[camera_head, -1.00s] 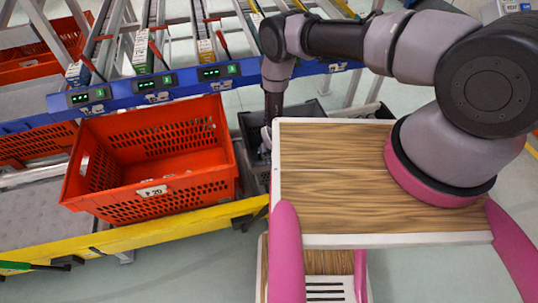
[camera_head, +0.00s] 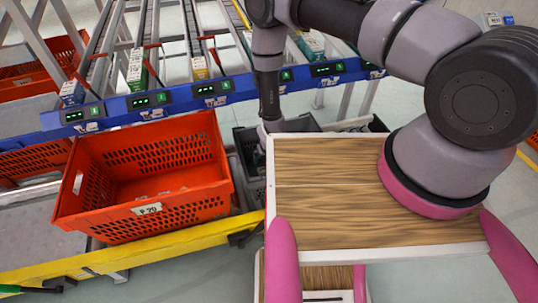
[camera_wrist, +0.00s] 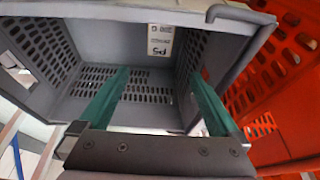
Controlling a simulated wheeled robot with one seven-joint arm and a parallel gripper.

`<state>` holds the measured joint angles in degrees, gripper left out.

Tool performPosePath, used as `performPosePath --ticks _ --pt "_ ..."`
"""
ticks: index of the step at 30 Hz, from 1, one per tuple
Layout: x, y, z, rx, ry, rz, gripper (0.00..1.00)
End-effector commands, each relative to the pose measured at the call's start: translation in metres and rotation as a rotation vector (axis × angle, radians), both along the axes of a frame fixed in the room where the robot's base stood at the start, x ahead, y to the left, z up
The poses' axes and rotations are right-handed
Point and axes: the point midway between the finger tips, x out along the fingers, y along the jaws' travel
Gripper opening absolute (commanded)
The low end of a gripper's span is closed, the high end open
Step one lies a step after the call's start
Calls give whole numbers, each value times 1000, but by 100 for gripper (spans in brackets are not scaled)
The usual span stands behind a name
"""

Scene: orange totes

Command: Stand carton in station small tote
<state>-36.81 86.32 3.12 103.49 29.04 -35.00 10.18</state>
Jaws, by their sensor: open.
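A dark grey small tote (camera_head: 241,140) stands just right of the orange tote in the head view, partly hidden by my arm and wooden top. In the wrist view a grey tote (camera_wrist: 90,45) with a white label fills the middle, and its slotted inside looks empty where I can see it. My gripper (camera_wrist: 161,74) is open, its two green fingers apart over that tote with nothing seen between them. No carton shows in the tote. Small cartons, such as a green-and-white one (camera_head: 136,66) and a yellow-and-white one (camera_head: 200,68), stand on the rack lanes.
A yellow rail (camera_head: 140,253) runs in front. A blue rail with displays (camera_head: 150,103) runs behind.

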Motion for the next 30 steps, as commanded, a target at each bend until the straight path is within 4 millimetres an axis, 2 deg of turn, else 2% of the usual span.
performPosePath --ticks 10,11,14,17,21,25,30 --pt "1 0 7 2 -1 -2 98" --pt "4 1 11 5 -3 -6 98" --pt "25 7 39 23 -7 -27 98" --pt "58 12 91 54 -14 -62 98" --pt "103 9 185 102 -19 -121 98" --pt "130 -6 272 142 -26 -170 98" --pt "145 -37 383 190 -38 -231 98"
